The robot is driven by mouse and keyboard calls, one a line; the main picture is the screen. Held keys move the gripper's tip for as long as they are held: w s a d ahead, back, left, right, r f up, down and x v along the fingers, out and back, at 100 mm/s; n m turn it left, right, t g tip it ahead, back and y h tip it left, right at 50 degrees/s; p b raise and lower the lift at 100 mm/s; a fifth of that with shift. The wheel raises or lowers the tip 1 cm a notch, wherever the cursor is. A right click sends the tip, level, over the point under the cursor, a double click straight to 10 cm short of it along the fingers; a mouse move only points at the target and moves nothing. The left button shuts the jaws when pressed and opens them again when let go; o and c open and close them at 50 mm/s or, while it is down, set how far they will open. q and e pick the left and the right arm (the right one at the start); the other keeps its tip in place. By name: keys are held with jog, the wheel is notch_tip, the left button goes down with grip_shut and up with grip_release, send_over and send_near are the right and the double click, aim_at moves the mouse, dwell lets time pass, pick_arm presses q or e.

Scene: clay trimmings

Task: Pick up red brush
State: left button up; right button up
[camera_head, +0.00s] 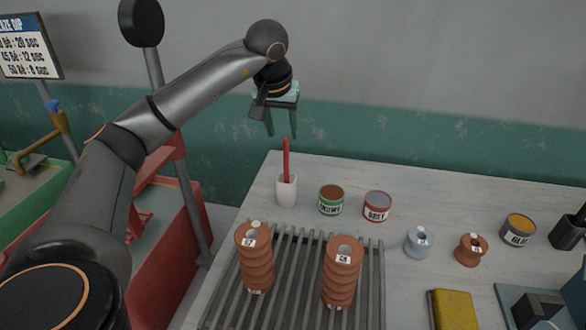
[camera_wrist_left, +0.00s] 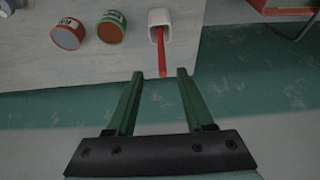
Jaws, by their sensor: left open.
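The red brush (camera_head: 286,157) stands upright in a white cup (camera_head: 287,191) near the back left corner of the table. It also shows in the left wrist view (camera_wrist_left: 162,60), its handle end pointing between my finger tips. My left gripper (camera_head: 282,130) is open and empty, fingers pointing down, above and slightly behind the brush top. In the left wrist view the two green fingers (camera_wrist_left: 160,74) are spread apart on either side of the handle's line. The brush's lower end is hidden in the cup. My right gripper is not in view.
A green-labelled can (camera_head: 331,200) and a red-labelled can (camera_head: 377,206) stand right of the cup. Two stacks of ribbed brown insulators (camera_head: 256,262) (camera_head: 342,272) stand on a slatted rack (camera_head: 300,293) in front. A yellow sponge (camera_head: 455,310) lies front right.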

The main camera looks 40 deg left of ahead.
aim_at(285, 149)
pick_arm(q)
jog(key=x, duration=0.4)
jog(key=shift+a+f, duration=0.15)
jog(key=shift+f, duration=0.1)
jog(key=shift+w+p+x, duration=0.2)
jog(key=shift+p+x, duration=0.25)
jog(key=shift+x, duration=2.55)
jog(key=shift+a+r, duration=0.1)
jog(key=shift+c, duration=0.3)
grip_shut()
